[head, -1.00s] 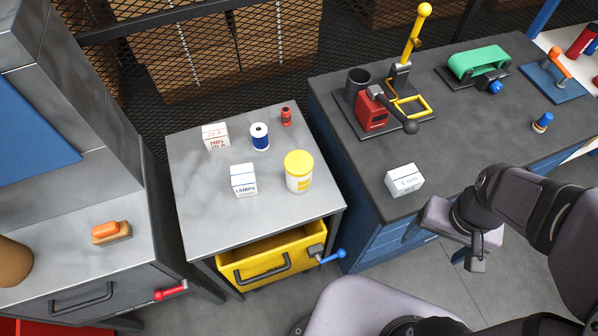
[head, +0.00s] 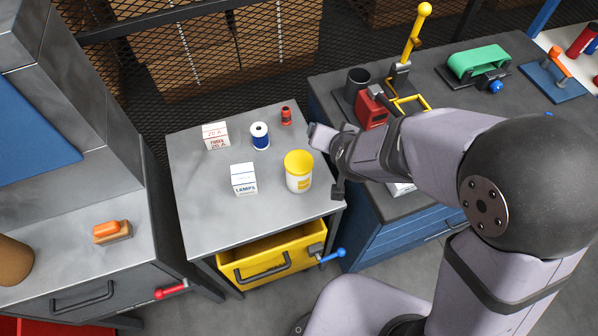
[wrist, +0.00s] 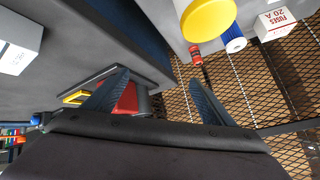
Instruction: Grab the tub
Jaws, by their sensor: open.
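The tub (head: 298,176) is white with a yellow lid and a yellow label. It stands upright near the right edge of the grey cabinet top (head: 205,200). In the wrist view its yellow lid (wrist: 208,19) shows at the top, beyond the fingers. My gripper (wrist: 158,90) is open and empty, with its two dark fingers spread apart. In the head view my gripper (head: 318,138) is just right of the tub and a little behind it, apart from it as far as I can tell. My wrist hides part of the gripper there.
On the same top stand a LAMPS box (head: 243,179), a fuse box (head: 215,136), a blue-and-white spool (head: 260,136) and a small red item (head: 286,116). The yellow drawer (head: 275,252) below is open. A red press (head: 371,112) stands on the right bench.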

